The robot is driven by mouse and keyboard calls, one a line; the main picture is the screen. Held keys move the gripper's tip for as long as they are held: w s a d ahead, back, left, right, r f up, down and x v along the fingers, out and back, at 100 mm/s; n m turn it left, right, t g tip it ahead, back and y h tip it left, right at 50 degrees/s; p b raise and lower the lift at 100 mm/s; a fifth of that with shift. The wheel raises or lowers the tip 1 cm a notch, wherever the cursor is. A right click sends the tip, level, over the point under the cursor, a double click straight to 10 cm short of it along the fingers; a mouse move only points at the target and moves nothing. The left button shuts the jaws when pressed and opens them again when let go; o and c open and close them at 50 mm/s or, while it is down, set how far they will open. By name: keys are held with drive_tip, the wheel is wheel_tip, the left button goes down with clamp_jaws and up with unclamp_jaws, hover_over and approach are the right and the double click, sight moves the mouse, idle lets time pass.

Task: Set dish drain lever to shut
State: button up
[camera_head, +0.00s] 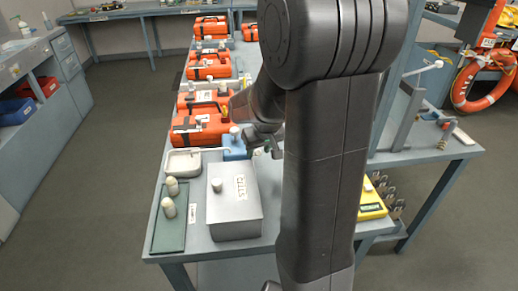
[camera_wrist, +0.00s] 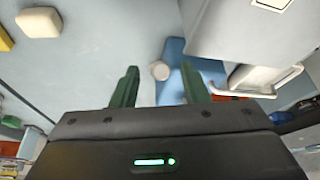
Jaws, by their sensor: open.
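A shallow white dish (camera_head: 183,163) sits on the bench near its left edge. A thin pale bar (camera_head: 205,150) runs along its far rim toward the right; I cannot tell for sure that it is the drain lever, nor its setting. The dish also shows at the right in the wrist view (camera_wrist: 255,79). My gripper (camera_head: 268,150) is to the right of the dish, beside a blue block (camera_head: 235,149) with a white knob. In the wrist view my gripper's green fingers (camera_wrist: 159,86) are apart and empty, with the white knob (camera_wrist: 159,70) beyond the gap.
A grey lidded box (camera_head: 235,205) stands in front of the dish. A green tray (camera_head: 170,222) with two pale knobbed pieces lies at the front left. Orange cases (camera_head: 200,129) line the bench behind. My arm hides much of the bench's right part. A yellow device (camera_head: 371,204) is at the right.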

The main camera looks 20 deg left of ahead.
clamp_jaws()
idle(0.3)
